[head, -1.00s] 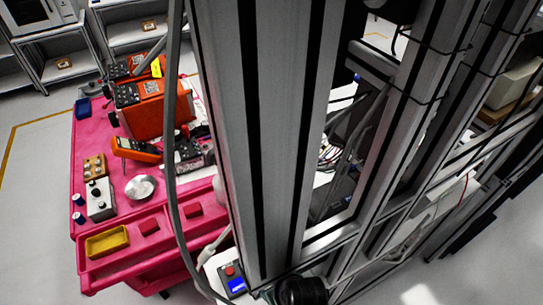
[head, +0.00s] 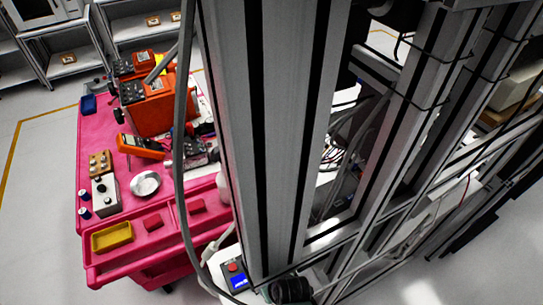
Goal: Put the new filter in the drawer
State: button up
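I cannot make out a filter in the head view. No drawer can be told for certain; a pink cart (head: 150,225) at the left has shallow recessed compartments along its front. My gripper is not in view. Large grey upright profiles with black grooves fill the middle of the head view and hide what lies behind them.
On the cart are an orange case (head: 150,103), an orange meter (head: 140,147), a round metal dish (head: 145,184), a grey box with knobs (head: 105,194) and a yellow tray (head: 112,237). Shelves (head: 60,60) stand at the back left. Floor left of the cart is clear.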

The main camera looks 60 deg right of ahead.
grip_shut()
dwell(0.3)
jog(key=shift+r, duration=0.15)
